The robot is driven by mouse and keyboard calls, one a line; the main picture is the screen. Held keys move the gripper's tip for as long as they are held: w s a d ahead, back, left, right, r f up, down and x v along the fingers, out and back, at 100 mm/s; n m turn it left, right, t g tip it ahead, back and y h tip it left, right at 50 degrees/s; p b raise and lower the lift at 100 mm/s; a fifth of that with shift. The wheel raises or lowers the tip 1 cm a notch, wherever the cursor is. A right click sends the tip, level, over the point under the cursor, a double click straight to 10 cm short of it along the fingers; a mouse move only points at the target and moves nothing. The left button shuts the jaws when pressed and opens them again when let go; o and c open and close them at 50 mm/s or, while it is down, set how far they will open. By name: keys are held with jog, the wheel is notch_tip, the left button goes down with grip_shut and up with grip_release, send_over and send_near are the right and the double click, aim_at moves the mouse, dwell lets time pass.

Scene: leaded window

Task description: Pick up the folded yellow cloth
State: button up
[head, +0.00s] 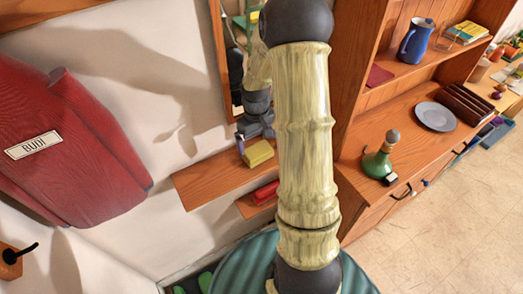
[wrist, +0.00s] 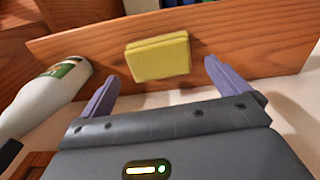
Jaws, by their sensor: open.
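The folded yellow cloth (head: 259,153) lies on a wooden wall shelf (head: 210,180) left of my arm in the head view. In the wrist view the cloth (wrist: 158,57) is a flat yellow block on the wooden board, ahead of my gripper (wrist: 161,70). The two purple fingers are spread apart, with the cloth beyond and between their tips. Nothing is held between them. In the head view my gripper (head: 241,145) is beside the cloth's upper left, partly hidden.
A white bottle (wrist: 45,95) lies tilted in the picture left of my left finger. A red item (head: 265,192) sits on a lower ledge (head: 247,208). A framed mirror (head: 216,45) hangs behind.

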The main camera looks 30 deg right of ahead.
aim_at(259, 151)
jog(key=shift+f, duration=0.45)
jog(key=shift+f, duration=0.1)
jog(key=shift+d+f+p, duration=0.15)
jog(key=shift+f+p, duration=1.1)
jog(key=shift+f, duration=1.25)
jog(key=shift+c, duration=0.4)
jog(key=c, duration=0.6)
